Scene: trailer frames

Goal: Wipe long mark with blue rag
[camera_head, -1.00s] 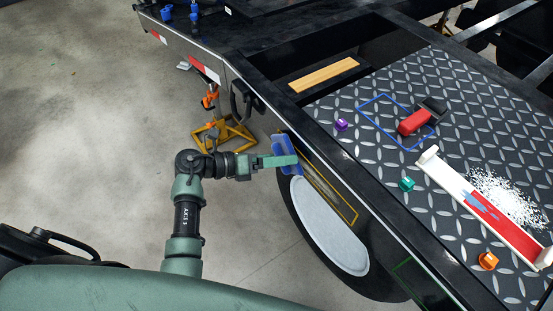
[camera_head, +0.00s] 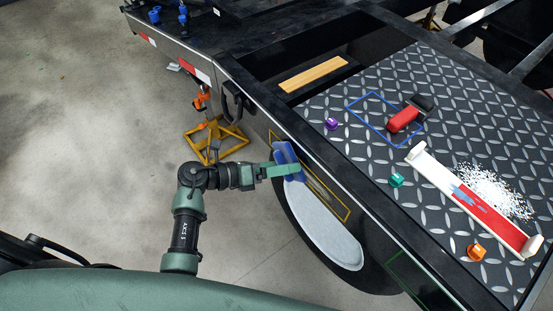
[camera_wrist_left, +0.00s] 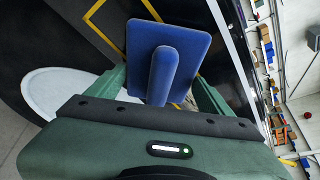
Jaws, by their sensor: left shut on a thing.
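The blue rag (camera_head: 284,153) looks like a flat blue pad with a raised blue handle, and it also shows in the left wrist view (camera_wrist_left: 190,45). My left gripper (camera_head: 292,169) is shut on its handle. The pad is at the trailer's dark side panel, over the upper left part of a yellow outline (camera_head: 335,203). I cannot tell whether it touches the panel. A long greyish mark (camera_head: 322,190) runs inside the outline, to the lower right of the pad; its upper end is hidden. My right gripper is not in view.
A wheel (camera_head: 325,225) with a pale face is just below the panel. The trailer's deck edge (camera_head: 370,205) lies close to the right of the gripper. A yellow stand (camera_head: 215,140) is on the floor behind the arm. Open floor (camera_head: 90,160) lies to the left.

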